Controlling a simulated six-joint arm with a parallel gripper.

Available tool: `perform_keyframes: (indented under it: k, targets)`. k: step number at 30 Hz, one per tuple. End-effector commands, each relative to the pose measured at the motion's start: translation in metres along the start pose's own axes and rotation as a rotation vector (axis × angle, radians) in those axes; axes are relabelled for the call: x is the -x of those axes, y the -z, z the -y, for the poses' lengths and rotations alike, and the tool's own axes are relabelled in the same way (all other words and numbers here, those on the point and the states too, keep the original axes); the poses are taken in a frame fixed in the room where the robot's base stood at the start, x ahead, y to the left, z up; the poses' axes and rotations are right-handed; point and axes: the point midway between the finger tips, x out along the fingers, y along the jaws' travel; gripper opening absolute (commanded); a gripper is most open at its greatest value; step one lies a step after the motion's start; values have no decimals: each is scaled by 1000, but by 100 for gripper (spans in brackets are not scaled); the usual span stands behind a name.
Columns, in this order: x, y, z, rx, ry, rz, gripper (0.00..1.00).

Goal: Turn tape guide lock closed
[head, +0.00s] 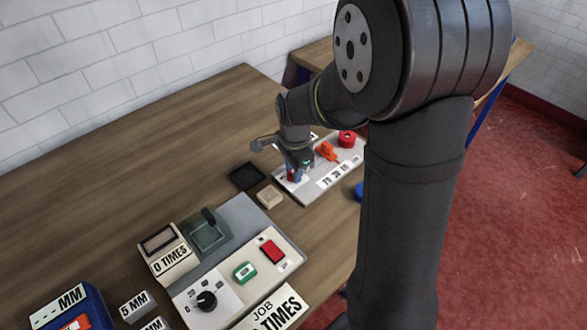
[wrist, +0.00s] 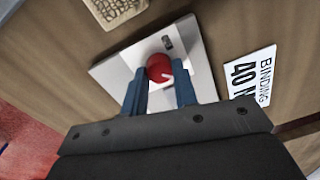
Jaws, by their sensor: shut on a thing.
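The tape guide lock looks like a round red knob (wrist: 159,67) with a white mark, on a pale square plate (wrist: 196,62) in the wrist view. My gripper (wrist: 160,88) has one blue finger on each side of the knob and is shut on it. In the head view my gripper (head: 297,175) is low over the left end of a pale panel (head: 312,192), where the fingers mostly hide the knob. The white mark shows between the fingers in the wrist view, pointing to the lower right; I cannot tell whether that is open or closed.
An orange lever (head: 327,151) and another red knob (head: 347,138) stand on the panel to the right. A black tray (head: 246,176) and a beige block (head: 269,197) lie to the left.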

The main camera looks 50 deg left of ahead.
Motion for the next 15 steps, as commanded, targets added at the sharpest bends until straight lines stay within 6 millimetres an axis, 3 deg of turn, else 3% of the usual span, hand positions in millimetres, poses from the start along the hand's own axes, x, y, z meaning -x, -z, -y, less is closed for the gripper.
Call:
perform_keyframes:
  k: [14, 15]
  targets:
    - [1, 0, 1, -15, 3, -1, 4]
    - [1, 0, 1, -15, 3, -1, 30]
